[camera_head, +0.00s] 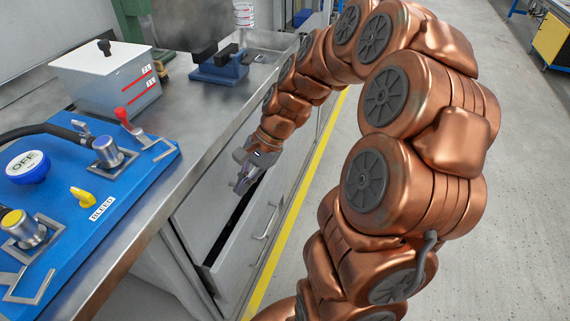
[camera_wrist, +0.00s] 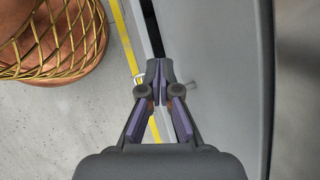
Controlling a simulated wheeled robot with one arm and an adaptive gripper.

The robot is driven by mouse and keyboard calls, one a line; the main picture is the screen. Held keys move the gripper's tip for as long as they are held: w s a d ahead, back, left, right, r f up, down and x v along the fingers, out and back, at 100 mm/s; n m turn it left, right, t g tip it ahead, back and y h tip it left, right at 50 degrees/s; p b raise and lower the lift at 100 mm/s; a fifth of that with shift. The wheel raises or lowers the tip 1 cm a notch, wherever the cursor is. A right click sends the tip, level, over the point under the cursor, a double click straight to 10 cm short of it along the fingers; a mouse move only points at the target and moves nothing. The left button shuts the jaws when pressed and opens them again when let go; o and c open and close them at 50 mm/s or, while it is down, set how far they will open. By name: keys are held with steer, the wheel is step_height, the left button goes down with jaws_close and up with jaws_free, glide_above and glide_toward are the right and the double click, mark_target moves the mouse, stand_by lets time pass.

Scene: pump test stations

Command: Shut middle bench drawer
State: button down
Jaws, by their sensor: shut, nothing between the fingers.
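The bench drawer (camera_head: 245,245) is a light grey front with a bar handle (camera_head: 266,222). It stands partly open, with a dark gap between its front and the bench. My gripper (camera_head: 241,186) is over the top of this gap, near the bench edge, pointing down. In the wrist view my gripper (camera_wrist: 160,68) has its fingertips together with nothing between them. The dark drawer gap (camera_wrist: 152,32) runs up just beyond the fingertips. Whether the fingers touch the drawer front cannot be told.
The steel bench top (camera_head: 195,110) holds a blue pump panel (camera_head: 140,178), a grey box (camera_head: 105,80) and a blue vise (camera_head: 220,68). A yellow floor line (camera_head: 300,200) runs along the bench.

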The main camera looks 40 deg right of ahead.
steer(key=w+d+f+m+t, duration=0.2)
steer(key=w+d+m, duration=0.2)
steer(key=d, duration=0.3)
steer(key=m+t+h+b, duration=0.15)
steer(key=m+t, duration=0.35)
steer(key=m, duration=0.7)
glide_toward(278, 165)
steer(key=x, duration=0.1)
steer(key=b+x, duration=0.1)
steer(key=x, duration=0.1)
steer(key=b+x, duration=0.1)
steer(key=x, duration=0.1)
steer(key=shift+s+f, duration=0.3)
steer(key=shift+f, duration=0.05)
steer(key=shift+w+a, duration=0.3)
steer(key=shift+w, duration=0.3)
steer(key=shift+r, duration=0.1)
